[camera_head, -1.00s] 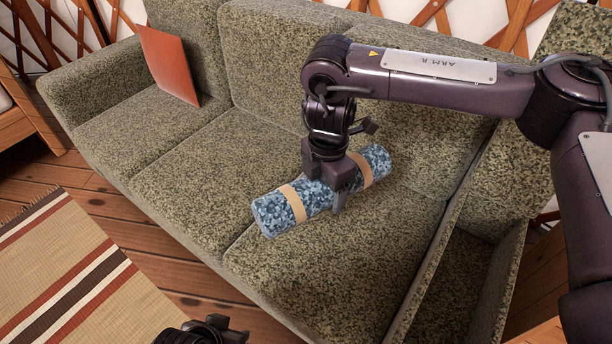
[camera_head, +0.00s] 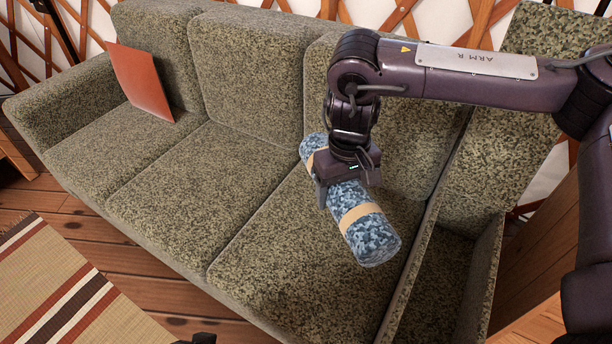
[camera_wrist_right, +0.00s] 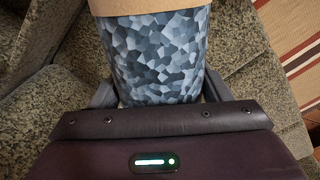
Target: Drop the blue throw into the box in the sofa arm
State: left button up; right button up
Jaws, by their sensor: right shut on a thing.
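The blue throw (camera_head: 372,238) is a roll with a mottled blue pattern and tan bands. My right gripper (camera_head: 342,190) is shut around its middle and holds it over the right seat cushion, its near end pointing toward the lower right. In the right wrist view the throw (camera_wrist_right: 155,55) sits between the two fingers of the gripper (camera_wrist_right: 157,92). The box in the sofa arm (camera_head: 490,275) is open at the right, with a dark, empty-looking inside partly cut off by the lower edge. A sliver of my left gripper (camera_head: 204,339) shows at the bottom edge.
The green speckled sofa (camera_head: 165,185) fills the middle. A red-orange panel (camera_head: 141,82) leans on its left backrest. An upright upholstered panel (camera_head: 545,75) stands behind the box. A striped rug (camera_head: 60,290) lies on the wooden floor at lower left.

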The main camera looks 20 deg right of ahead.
aim_at(437, 293)
jog(key=k+l+u, duration=0.3)
jog(key=k+l, duration=0.5)
